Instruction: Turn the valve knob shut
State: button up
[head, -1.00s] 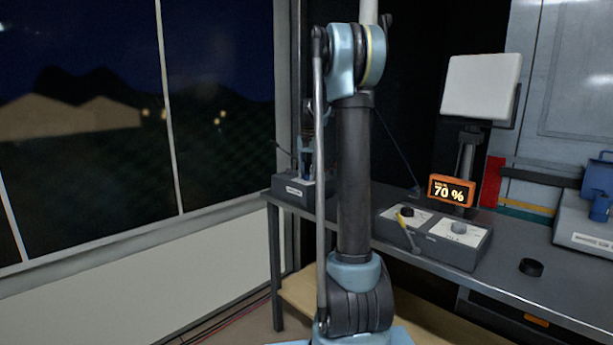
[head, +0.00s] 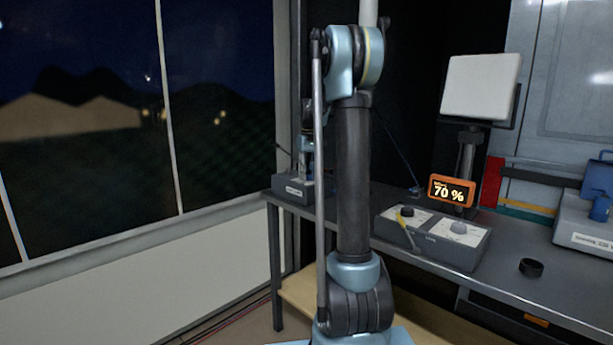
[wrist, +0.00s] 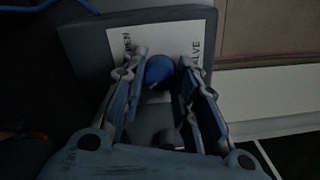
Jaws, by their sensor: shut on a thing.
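The valve knob (wrist: 158,72) is blue and round in the wrist view. It sits on a grey box (wrist: 85,62) whose white label plate (wrist: 122,42) reads "VALVE" along one side, with partly hidden lettering on the other. My gripper (wrist: 163,60) is shut on the knob, one finger on each side, and hides part of it. In the head view the valve box (head: 291,187) stands at the left end of the bench, with my gripper (head: 305,170) down over it. The knob cannot be made out there, and my arm covers the box's right side.
The grey bench (head: 555,295) runs right. On it are a two-knob box (head: 460,252) with a yellow strip, an orange display (head: 451,190) reading "70 %", a black puck (head: 531,267), and a white panel (head: 482,87) on a stand. A window (head: 80,120) is at left.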

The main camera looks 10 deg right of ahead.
jog(key=shift+n, duration=0.6)
jog(key=o, duration=1.1)
jog(key=r, duration=1.1)
jog(key=shift+w+d+r, duration=0.15)
jog(key=shift+d+r, duration=0.05)
jog(key=shift+r, duration=0.2)
